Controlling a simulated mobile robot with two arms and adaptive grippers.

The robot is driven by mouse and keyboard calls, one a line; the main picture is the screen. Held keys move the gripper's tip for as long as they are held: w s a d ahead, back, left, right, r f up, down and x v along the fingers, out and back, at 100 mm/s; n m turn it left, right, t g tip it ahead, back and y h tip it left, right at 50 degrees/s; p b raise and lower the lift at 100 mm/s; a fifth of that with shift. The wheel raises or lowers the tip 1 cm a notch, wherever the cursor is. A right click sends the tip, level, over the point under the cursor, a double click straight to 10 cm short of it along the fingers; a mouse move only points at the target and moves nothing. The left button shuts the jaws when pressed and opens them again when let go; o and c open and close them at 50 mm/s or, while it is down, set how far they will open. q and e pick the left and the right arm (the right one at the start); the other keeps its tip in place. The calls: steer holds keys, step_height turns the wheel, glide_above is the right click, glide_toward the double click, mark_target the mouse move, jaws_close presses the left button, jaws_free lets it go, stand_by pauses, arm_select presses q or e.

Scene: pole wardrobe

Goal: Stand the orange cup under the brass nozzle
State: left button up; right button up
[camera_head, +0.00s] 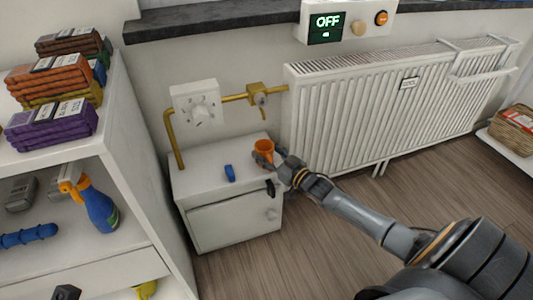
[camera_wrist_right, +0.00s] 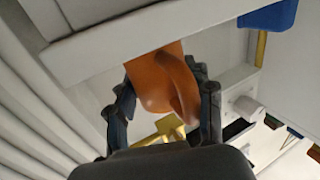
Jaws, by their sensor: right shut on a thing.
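The orange cup (camera_head: 264,147) is upright at the right back of the white cabinet top, in the head view. My right gripper (camera_head: 284,162) is shut on it from the right front. In the right wrist view the cup (camera_wrist_right: 154,80) sits between the two dark fingers of my right gripper (camera_wrist_right: 162,105). The brass nozzle (camera_head: 261,100) hangs from a brass valve on the wall pipe, above and behind the cup in the head view. I cannot tell whether the cup touches the cabinet top.
The white cabinet (camera_head: 236,222) carries a small blue object (camera_head: 230,173) left of the cup. A white radiator (camera_head: 380,105) stands close on the right. A white dial box (camera_head: 196,104) is on the wall. A shelf unit (camera_head: 130,150) stands at left.

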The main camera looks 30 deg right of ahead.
steer(key=shift+f, duration=0.2)
steer(key=o, duration=1.2)
steer(key=shift+c, duration=0.2)
